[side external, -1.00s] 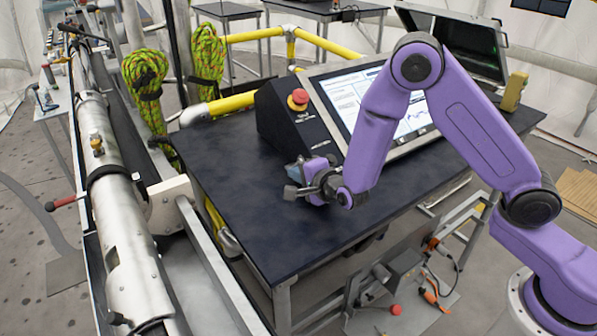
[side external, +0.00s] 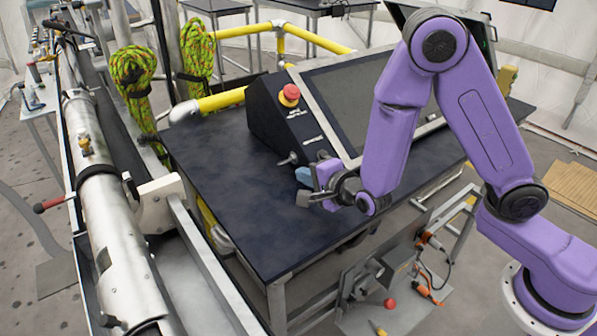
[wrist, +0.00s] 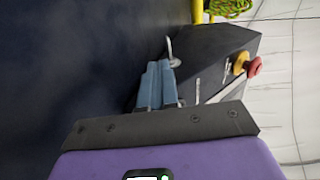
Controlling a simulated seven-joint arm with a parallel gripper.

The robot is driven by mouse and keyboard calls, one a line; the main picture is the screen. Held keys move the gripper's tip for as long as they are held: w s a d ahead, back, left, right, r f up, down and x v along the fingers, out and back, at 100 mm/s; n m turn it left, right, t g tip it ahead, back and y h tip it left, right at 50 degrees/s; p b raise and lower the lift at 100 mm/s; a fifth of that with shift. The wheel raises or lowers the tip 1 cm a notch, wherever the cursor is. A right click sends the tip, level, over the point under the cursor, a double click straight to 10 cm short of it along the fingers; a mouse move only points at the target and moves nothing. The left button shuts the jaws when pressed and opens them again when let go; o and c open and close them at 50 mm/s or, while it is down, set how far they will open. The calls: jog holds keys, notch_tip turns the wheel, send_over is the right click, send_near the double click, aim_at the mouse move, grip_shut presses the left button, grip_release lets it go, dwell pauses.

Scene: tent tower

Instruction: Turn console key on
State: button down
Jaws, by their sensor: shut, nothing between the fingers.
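The console (side external: 265,125) is a dark box with a tilted screen (side external: 345,95), which is dark. A small metallic key (side external: 289,159) sticks out low on the console's front face. My gripper (side external: 301,174) is just in front and to the right of the key in the side view, with blue fingers shut and empty. In the wrist view the key (wrist: 174,52) shows just beyond the fingertips (wrist: 158,68). The side view shows a small gap between them. The key's exact turn angle is hard to tell.
A red emergency button on a yellow base (side external: 289,94) sits on the console above the key. The dark table top (side external: 225,190) is clear in front of the console. A yellow rail (side external: 220,101) and green rope (side external: 135,75) stand behind and left.

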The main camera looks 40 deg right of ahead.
jog(key=c, duration=1.3)
grip_release()
jog(key=shift+s+a+r, duration=0.1)
jog(key=shift+s+r, duration=0.2)
jog(key=s+a+r+m+h, duration=0.1)
jog(key=a+r+h, duration=0.2)
jog(key=r, duration=0.2)
jog(key=m+g+h, duration=0.2)
jog(key=g, duration=0.1)
send_near(286, 162)
jog(key=x, duration=0.7)
jog(key=shift+w+d+f, duration=0.15)
jog(key=shift+w+f, duration=0.05)
jog(key=shift+w, duration=0.05)
jog(key=shift+h, duration=0.3)
grip_shut()
